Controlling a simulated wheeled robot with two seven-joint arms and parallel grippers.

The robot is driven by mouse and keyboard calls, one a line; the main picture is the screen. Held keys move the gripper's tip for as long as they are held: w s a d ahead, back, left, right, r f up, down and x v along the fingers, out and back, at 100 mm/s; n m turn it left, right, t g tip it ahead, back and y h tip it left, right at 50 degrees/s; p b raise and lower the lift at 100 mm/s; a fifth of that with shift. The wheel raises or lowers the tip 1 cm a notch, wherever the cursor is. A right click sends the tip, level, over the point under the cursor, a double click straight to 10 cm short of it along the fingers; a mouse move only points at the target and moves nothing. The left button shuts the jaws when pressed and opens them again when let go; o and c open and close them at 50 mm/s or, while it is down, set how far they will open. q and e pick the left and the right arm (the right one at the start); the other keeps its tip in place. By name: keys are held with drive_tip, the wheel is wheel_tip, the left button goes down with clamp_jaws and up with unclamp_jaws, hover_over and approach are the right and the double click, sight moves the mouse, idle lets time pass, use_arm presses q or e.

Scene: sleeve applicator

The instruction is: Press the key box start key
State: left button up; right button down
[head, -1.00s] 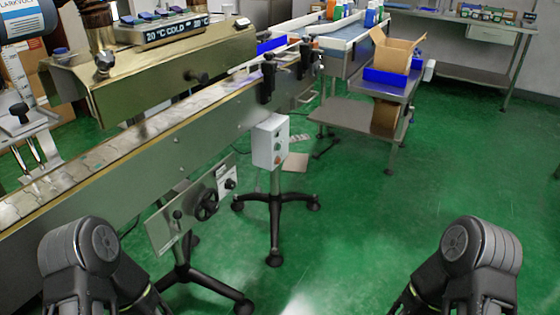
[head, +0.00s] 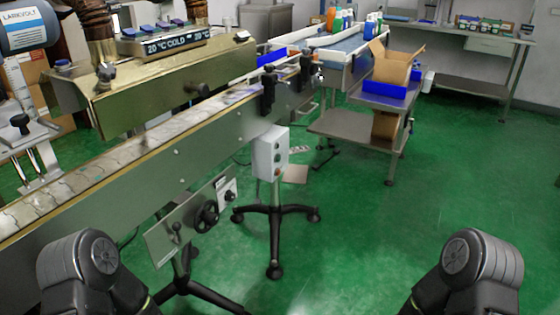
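The key box is most likely the white box (head: 267,154) on a black stand beside the conveyor, in the middle of the head view. Its narrow right face carries a column of small round keys (head: 277,159); one low on it looks reddish, and their labels are too small to read. My two arms show only as dark links at the lower left and lower right corners. Both grippers are out of the picture, and no arm part is near the box.
The conveyor (head: 150,165) runs from lower left to centre, with a control panel (head: 190,222) with knobs below it. The box's stand (head: 274,235) has spreading feet. A steel table (head: 350,128) with a blue bin (head: 390,90) stands behind. Green floor (head: 400,220) is clear at right.

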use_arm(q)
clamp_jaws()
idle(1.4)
